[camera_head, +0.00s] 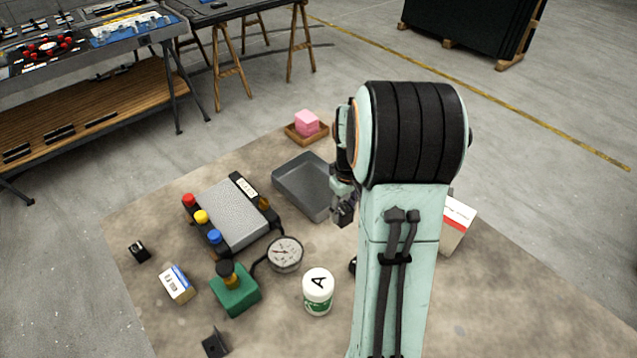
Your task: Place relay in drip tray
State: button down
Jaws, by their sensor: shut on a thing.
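The drip tray (298,186), a shallow dark grey rectangular tray, lies on the stained mat left of my arm. Its right end is partly hidden behind my gripper. My gripper (342,200) hangs at the tray's right side, seen from behind and partly covered by my arm. It is shut on a small dark block (342,214), which looks like the relay. The block shows at the fingertips, in front of the tray's right edge in the picture. I cannot tell its height above the mat or whether it is over the tray.
A wooden tray with a pink block (307,122) stands behind the drip tray. A grey-topped device (232,215), a gauge (285,254), a white jar (318,290), a green block (235,292) and small boxes lie left and front. A white-red box (457,224) is right of my arm.

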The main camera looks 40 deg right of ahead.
jog(key=w+a+f+n, duration=0.1)
jog(key=w+f, duration=0.1)
jog(key=w, duration=0.2)
send_over(318, 207)
jog(key=f, duration=0.8)
jog(key=shift+s+a+f, duration=0.1)
jog(key=shift+s+f, duration=0.15)
jog(key=shift+w+f, duration=0.15)
jog(key=shift+f, duration=1.6)
jog(key=shift+f, duration=0.15)
jog(key=c, duration=1)
grip_release()
